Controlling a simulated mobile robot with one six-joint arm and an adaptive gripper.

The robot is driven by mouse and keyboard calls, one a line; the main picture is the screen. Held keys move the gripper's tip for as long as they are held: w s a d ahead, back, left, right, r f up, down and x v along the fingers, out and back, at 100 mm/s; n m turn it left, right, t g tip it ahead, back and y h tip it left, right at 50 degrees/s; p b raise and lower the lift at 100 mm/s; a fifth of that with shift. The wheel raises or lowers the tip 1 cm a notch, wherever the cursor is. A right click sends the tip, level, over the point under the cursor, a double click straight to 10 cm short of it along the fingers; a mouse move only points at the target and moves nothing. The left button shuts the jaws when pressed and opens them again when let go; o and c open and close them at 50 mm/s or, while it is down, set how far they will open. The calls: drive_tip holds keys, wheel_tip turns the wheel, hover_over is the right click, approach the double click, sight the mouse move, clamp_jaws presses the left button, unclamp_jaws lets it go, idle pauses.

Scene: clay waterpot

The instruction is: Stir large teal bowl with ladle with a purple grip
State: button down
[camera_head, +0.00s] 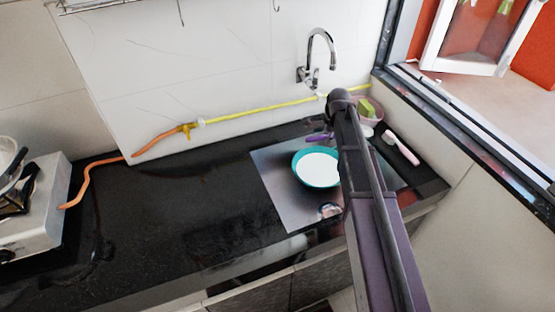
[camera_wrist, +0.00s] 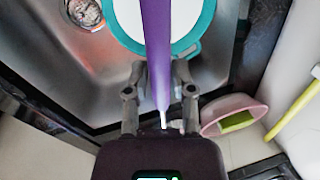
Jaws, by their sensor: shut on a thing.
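The large teal bowl (camera_head: 296,176) stands on the steel sink area and looks white inside. Its teal rim also shows at the top of the wrist view (camera_wrist: 187,44), partly covered by the purple grip. My gripper (camera_wrist: 159,70) is shut on the ladle's purple grip (camera_wrist: 157,30), which runs up the picture across the bowl. The ladle's head is not visible, so I cannot tell whether it is in the bowl. In the head view, a purple piece (camera_head: 318,138) shows behind the bowl, while my arm hides most of the gripper and the bowl's right edge.
A pink bowl (camera_wrist: 214,129) with a green sponge (camera_wrist: 236,121) sits near the wall, right of my gripper. A drain (camera_wrist: 84,12) shows in the steel. A faucet (camera_head: 320,45) rises behind. A stove (camera_head: 35,215) stands far left; the black counter (camera_head: 170,220) between is mostly clear.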

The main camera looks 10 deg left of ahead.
drive_tip(key=s+a+f+n+b, duration=0.1)
drive_tip(key=s+a+f+b, duration=0.1)
drive_tip(key=a+f+b, duration=0.3)
drive_tip(key=s+a+f+n+y+b, duration=0.1)
drive_tip(key=a+f+b, duration=0.5)
drive_tip(key=a, duration=0.7)
drive_tip(key=shift+s+n, duration=0.5)
drive_tip(key=shift+s, duration=0.2)
drive_tip(key=shift+a, duration=0.1)
drive_tip(key=shift+f+y+b, duration=0.3)
drive_tip(key=shift+y+b, duration=0.05)
drive_tip(key=shift+y, duration=0.15)
drive_tip(key=shift+d+f+g+y+b, duration=0.3)
drive_tip(key=shift+f+y+b, duration=0.35)
drive_tip(key=shift+b, duration=0.25)
drive_tip(key=shift+r, duration=0.15)
